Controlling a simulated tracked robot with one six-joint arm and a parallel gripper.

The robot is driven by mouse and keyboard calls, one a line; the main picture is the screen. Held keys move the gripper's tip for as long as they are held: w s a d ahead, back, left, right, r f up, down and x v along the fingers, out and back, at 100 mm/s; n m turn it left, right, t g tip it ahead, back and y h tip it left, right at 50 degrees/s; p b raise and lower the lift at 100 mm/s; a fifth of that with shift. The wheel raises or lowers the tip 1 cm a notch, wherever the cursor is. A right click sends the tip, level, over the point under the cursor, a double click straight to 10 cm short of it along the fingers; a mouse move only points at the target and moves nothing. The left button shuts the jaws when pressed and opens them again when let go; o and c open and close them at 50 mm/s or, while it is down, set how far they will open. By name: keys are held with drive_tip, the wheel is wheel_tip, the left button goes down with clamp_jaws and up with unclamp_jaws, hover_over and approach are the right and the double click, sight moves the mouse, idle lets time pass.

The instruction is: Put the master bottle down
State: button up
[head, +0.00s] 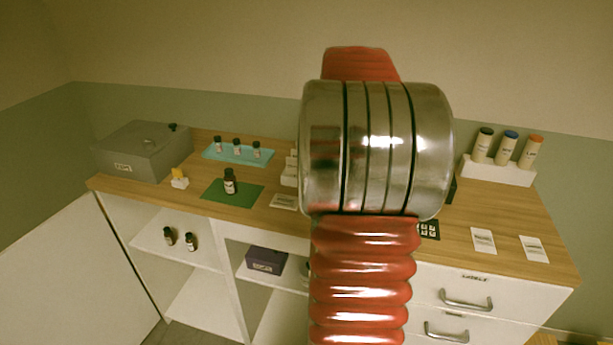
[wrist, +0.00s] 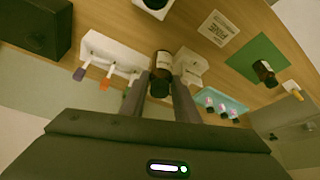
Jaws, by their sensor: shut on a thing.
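In the wrist view my gripper (wrist: 161,84) is shut on a dark brown bottle (wrist: 161,66) with a pale label and a dark cap. I cannot tell whether the held bottle touches the counter. In the head view my arm hides the gripper and this bottle. Another dark labelled bottle (head: 230,182) stands upright on a green mat (head: 214,192) at the left of the wooden counter. It also shows in the wrist view (wrist: 264,72), apart from my gripper. No readable label tells which bottle is the master.
A teal tray (head: 266,160) with small bottles lies behind the green mat. A grey box (head: 130,155) stands at the far left. A white rack (head: 497,171) with three capped tubes stands at the right. In the wrist view, a white holder (wrist: 124,57) stands beside my gripper.

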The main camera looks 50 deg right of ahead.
drive_tip(key=shift+w, duration=0.3)
drive_tip(key=shift+s, duration=0.15)
drive_tip(key=shift+f, duration=3.1)
drive_tip(key=shift+f, duration=0.1)
drive_tip(key=shift+f, duration=1.8)
